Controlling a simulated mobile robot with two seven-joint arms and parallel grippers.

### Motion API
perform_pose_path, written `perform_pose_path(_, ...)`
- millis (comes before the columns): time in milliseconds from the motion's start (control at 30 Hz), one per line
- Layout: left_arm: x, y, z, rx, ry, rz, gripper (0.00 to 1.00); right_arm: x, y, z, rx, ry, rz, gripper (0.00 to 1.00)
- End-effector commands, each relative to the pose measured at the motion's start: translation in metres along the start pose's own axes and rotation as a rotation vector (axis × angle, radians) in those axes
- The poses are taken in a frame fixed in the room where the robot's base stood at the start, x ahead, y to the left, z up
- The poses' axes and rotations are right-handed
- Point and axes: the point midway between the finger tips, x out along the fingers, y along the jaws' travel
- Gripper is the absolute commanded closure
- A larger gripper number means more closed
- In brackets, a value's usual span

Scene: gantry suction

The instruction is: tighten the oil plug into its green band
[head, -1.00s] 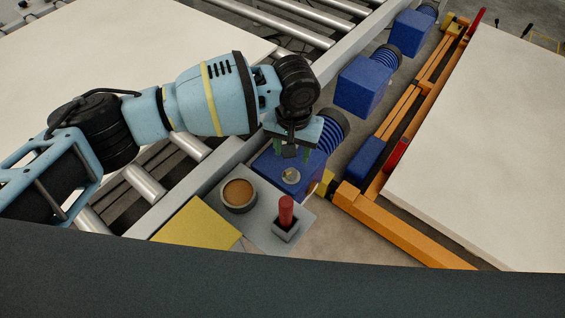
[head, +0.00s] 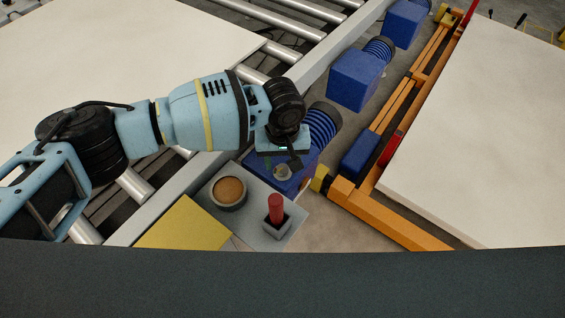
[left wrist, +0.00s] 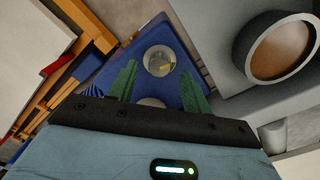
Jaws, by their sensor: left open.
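A blue gear unit (left wrist: 188,52) carries a round pale plug face (left wrist: 159,60) with a small yellow mark and a greenish patch at its edge. In the head view, a pale round fitting (head: 283,172) shows on the unit's top, just below my left gripper (head: 281,163). In the left wrist view, the open green fingers of my left gripper (left wrist: 159,72) point toward the plug, one on each side in the picture. I cannot tell whether they touch it. A second pale disc (left wrist: 150,102) is partly hidden behind the gripper body. My right gripper is out of view.
A grey plate beside the unit holds a round cup with a brown top (head: 228,190) and a red peg in a grey socket (head: 275,208). A yellow sheet (head: 185,222) lies left of them. Orange rails (head: 385,215) run to the right, rollers to the left.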

Motion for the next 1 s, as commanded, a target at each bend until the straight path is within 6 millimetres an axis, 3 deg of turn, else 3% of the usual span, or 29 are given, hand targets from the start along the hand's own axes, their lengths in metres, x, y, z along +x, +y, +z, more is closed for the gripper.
perform_pose_path(200,0.019,0.000,0.000,0.000,-0.001,-0.001,0.51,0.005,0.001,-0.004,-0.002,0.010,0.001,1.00)
perform_pose_path(500,0.021,0.000,0.000,0.000,0.001,0.000,0.51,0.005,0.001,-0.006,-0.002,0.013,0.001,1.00)
perform_pose_path(833,0.020,0.000,0.000,0.000,0.000,0.000,0.93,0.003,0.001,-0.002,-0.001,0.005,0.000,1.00)
perform_pose_path(1000,0.019,0.000,0.000,0.014,0.000,0.000,0.96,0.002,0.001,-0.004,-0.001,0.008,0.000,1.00)
